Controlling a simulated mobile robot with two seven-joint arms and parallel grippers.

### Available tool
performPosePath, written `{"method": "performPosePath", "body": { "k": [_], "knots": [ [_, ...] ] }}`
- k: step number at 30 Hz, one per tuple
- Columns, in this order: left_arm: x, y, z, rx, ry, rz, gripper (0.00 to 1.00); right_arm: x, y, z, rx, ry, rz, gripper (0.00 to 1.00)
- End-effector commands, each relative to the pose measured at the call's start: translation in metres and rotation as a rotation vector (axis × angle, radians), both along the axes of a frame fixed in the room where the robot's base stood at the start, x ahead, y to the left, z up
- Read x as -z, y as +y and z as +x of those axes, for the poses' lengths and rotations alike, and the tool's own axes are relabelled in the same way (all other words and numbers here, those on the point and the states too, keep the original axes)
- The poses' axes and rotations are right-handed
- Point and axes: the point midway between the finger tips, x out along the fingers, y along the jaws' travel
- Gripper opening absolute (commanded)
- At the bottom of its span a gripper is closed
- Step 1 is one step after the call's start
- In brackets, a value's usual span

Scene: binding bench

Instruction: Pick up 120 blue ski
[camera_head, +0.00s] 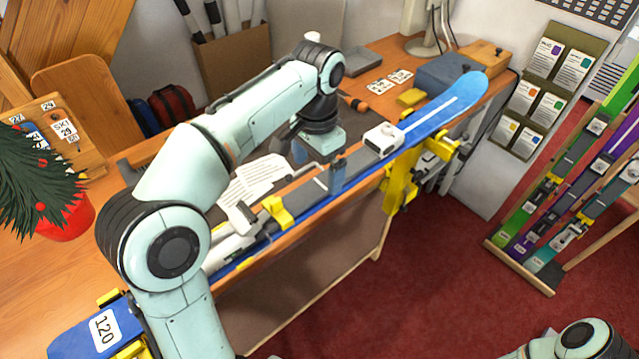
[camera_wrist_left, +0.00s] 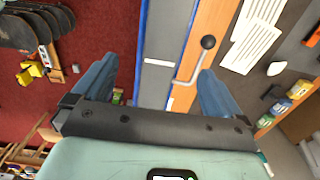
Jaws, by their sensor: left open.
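The blue ski (camera_head: 440,112) lies lengthwise along the front of the bench, its rounded tip at the upper right. Its other end at the lower left carries a white label reading 120 (camera_head: 104,328). Yellow clamps (camera_head: 400,180) support it, and bindings sit on its top. My left gripper (camera_head: 325,168) is open and empty over the ski's middle. In the left wrist view, the grey-topped ski (camera_wrist_left: 160,50) runs between the two spread fingers of the left gripper (camera_wrist_left: 155,78). My arm hides part of the ski. My right gripper is not in view.
The wooden bench (camera_head: 30,285) holds a small plant in a red pot (camera_head: 66,222), papers (camera_head: 255,178) and a blue box (camera_head: 450,72). A rack with several skis (camera_head: 570,180) stands at right. Red carpet (camera_head: 420,290) is clear in front.

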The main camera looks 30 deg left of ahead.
Motion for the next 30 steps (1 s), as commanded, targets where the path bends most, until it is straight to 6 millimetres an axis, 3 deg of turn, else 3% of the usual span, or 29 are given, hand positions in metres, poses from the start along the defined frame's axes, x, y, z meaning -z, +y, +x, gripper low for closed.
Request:
{"method": "performPosePath", "body": {
  "k": [5,15,30],
  "knots": [
    [0.012,0.0,0.002,0.0,0.001,-0.001,1.0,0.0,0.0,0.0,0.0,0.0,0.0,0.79],
    [0.054,-0.001,0.008,0.0,0.0,0.0,1.0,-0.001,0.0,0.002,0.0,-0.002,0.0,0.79],
    [0.057,-0.001,0.008,0.0,-0.001,0.0,1.0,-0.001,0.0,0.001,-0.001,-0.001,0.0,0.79]
  ]
}}
